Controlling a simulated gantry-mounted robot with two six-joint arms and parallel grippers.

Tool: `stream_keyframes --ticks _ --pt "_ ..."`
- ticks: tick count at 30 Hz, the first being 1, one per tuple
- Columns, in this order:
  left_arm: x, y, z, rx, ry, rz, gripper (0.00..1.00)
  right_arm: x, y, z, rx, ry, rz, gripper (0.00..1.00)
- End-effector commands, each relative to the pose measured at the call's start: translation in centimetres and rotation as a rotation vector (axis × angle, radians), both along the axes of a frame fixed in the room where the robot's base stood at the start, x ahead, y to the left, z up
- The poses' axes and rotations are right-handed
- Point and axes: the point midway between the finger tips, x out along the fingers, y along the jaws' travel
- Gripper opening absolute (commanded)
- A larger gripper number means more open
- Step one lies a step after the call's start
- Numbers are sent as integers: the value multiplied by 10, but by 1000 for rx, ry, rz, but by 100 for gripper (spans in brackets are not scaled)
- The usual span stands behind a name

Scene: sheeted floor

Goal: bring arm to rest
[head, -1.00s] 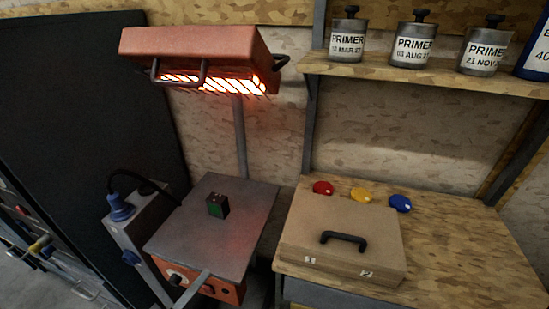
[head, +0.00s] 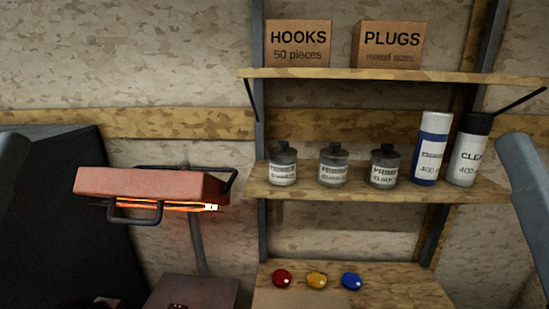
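Neither of my grippers is in view, so what they hold or how they stand is hidden. Grey rounded links, which look like my own arms, show only at the left and right edges of the head view.
A lower shelf (head: 290,195) carries several primer tins (head: 333,167) and two spray cans (head: 431,150). An upper shelf (head: 300,73) holds boxes marked HOOKS (head: 297,44) and PLUGS (head: 387,45). Red, yellow and blue discs lie on the wooden bench (head: 410,290). A dark panel (head: 75,190) stands left.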

Motion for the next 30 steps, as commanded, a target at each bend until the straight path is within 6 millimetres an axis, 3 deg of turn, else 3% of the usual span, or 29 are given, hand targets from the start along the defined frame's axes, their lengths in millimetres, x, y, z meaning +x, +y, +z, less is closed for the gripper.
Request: stream_keyframes --ticks 1,5,12,16,18,21,30 --pt "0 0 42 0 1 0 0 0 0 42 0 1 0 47" --pt "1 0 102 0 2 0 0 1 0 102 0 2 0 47" --pt "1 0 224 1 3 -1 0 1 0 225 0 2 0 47" --pt "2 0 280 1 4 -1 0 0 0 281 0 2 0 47" --pt "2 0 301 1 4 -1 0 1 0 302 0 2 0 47" --pt "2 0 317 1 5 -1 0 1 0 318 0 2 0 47" --pt "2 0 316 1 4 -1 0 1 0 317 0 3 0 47"
